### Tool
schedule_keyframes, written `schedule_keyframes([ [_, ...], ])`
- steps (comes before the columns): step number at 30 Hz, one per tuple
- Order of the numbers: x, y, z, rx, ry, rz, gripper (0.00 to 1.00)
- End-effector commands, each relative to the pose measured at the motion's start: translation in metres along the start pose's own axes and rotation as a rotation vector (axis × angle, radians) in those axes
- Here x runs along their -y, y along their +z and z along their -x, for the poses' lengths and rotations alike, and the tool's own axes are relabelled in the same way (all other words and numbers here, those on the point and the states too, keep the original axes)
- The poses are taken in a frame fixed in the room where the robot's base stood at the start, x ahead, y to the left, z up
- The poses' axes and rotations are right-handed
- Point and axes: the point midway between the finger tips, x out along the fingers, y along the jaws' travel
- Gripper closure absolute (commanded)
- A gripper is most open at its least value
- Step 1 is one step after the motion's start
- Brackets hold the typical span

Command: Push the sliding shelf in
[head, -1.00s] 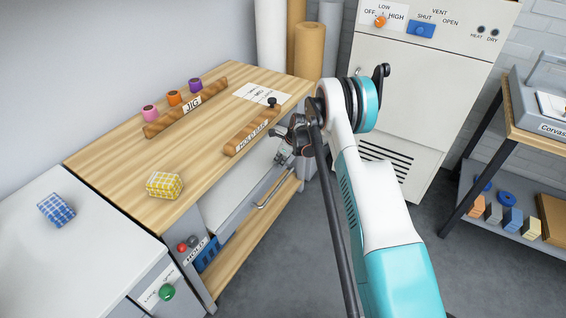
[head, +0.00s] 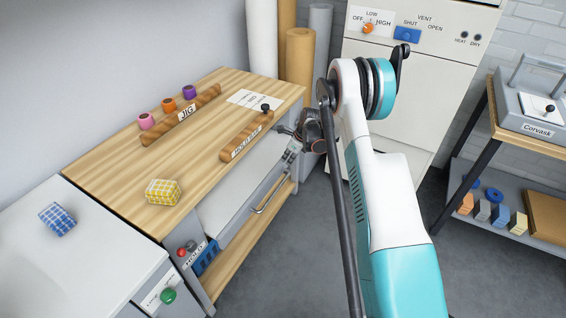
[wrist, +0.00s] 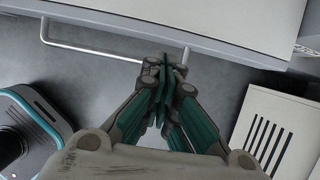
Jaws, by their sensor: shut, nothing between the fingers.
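The sliding shelf (head: 232,196) is a pale grey slab under the wooden bench top. A metal bar handle (head: 268,198) runs along its front. In the wrist view the shelf (wrist: 200,18) crosses the top, with its handle (wrist: 105,50) below its edge. My gripper (head: 288,160) is at the far right end of the shelf front, pointing down. In the wrist view my gripper (wrist: 165,62) is shut and empty, its tips overlapping the handle's right end. I cannot tell whether they touch it. The arm hides part of the shelf's far end.
The wooden bench top (head: 125,185) holds a jig bar (head: 180,115), a hold bar (head: 245,138) and a yellow checked block (head: 163,192). A white cabinet (head: 400,100) stands behind my arm. A rack (head: 520,145) is at the right. Grey floor (head: 300,250) is clear before the bench.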

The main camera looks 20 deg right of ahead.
Motion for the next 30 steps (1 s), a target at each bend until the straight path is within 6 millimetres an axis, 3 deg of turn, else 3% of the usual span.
schedule_keyframes([
  [5, 0.001, 0.000, 0.022, 0.000, 0.000, -0.001, 1.00],
  [9, -0.003, 0.000, 0.027, -0.004, 0.001, 0.038, 0.69],
  [11, -0.007, 0.001, 0.027, -0.012, 0.002, 0.102, 0.69],
  [14, -0.021, 0.002, 0.027, -0.032, 0.009, 0.288, 0.69],
  [24, -0.076, -0.002, 0.029, -0.118, 0.085, 1.153, 0.69],
  [30, -0.095, -0.005, 0.031, -0.141, 0.131, 1.477, 0.69],
])
